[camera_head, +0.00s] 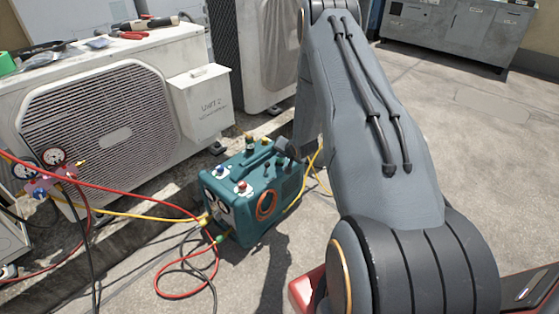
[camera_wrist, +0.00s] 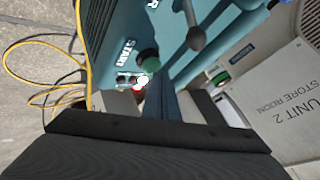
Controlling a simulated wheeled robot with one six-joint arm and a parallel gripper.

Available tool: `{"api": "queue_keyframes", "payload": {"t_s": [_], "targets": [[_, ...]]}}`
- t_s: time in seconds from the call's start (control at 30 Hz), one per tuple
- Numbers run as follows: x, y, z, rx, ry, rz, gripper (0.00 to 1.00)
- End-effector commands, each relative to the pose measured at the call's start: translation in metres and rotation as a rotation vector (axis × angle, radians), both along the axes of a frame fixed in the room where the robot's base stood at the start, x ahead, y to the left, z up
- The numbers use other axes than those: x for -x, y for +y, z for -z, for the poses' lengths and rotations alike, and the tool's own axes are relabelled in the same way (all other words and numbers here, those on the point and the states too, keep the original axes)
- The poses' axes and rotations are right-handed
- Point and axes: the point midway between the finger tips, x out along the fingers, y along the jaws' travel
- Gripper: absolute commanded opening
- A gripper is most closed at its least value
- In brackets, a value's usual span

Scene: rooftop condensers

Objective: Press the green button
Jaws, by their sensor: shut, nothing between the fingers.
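The teal machine (camera_head: 283,193) stands on the concrete floor left of my arm. In the wrist view its teal panel (camera_wrist: 118,25) fills the top, with a white "START" label. A dark green button (camera_wrist: 149,61) is beside that label. My gripper (camera_wrist: 163,84) is shut and empty. Its fingertips appear just below and right of the green button, partly over the panel; I cannot tell whether they touch it. In the head view the gripper end is largely hidden behind my arm, near the machine's top.
A grey toggle lever (camera_wrist: 190,27) sticks out close to the green button. Red and yellow hoses (camera_head: 130,213) lead to the machine's left side. A white condenser (camera_head: 95,110) marked "UNIT 2" stands behind, with tools on top. Open concrete lies at the right.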

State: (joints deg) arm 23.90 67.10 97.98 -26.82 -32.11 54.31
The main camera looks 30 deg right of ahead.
Motion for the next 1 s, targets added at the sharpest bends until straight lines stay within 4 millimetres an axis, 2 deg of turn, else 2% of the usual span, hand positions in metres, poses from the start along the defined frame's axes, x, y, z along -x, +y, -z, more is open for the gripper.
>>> {"api": "queue_keyframes", "payload": {"t_s": [1.0], "targets": [[0.0001, 0.0002, 0.0081, 0.000, 0.000, 0.000, 0.00]]}}
